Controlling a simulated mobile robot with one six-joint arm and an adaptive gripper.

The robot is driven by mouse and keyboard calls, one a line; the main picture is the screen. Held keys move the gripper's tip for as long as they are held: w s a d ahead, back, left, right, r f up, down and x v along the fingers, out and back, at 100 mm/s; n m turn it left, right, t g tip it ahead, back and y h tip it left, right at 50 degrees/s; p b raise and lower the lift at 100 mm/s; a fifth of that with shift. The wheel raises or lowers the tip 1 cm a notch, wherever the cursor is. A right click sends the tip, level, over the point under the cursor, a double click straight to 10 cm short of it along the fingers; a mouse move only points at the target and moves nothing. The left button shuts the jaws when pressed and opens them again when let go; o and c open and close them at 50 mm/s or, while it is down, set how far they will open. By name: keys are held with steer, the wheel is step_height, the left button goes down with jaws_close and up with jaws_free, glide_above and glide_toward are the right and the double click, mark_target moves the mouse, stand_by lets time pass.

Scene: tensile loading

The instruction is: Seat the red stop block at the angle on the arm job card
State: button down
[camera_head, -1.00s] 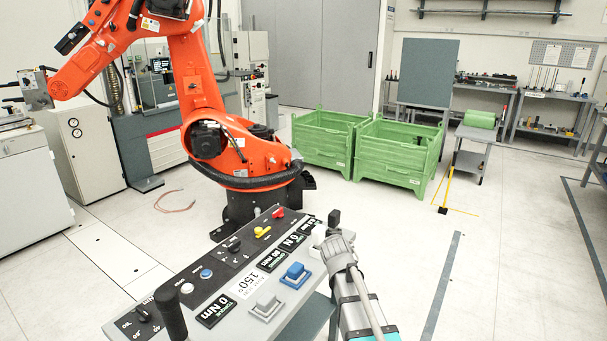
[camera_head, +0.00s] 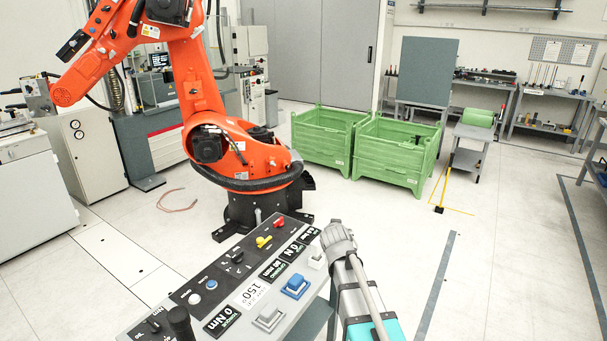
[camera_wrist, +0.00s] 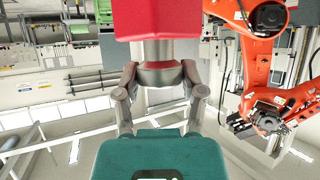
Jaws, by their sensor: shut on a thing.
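In the wrist view my gripper (camera_wrist: 160,75) is shut on the grey-and-red neck under the red stop block (camera_wrist: 157,18). The block fills the top middle, its upper part cut off by the frame edge. In the head view my gripper (camera_head: 338,232) is at the right end of a grey control console (camera_head: 290,318), and the block is hidden there. A white card (camera_head: 250,292) reading 150° lies on the console. Its smaller print is too small to read. I cannot tell where the block's seat is.
The console carries a blue button (camera_head: 295,285), a grey button (camera_head: 268,318), a yellow switch (camera_head: 264,241) and several dark displays. A large orange robot arm (camera_head: 205,95) stands behind it. Green bins (camera_head: 395,155) stand farther back.

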step_height(320, 180, up, 12)
steer(key=p, duration=1.1)
steer(key=shift+d, duration=0.1)
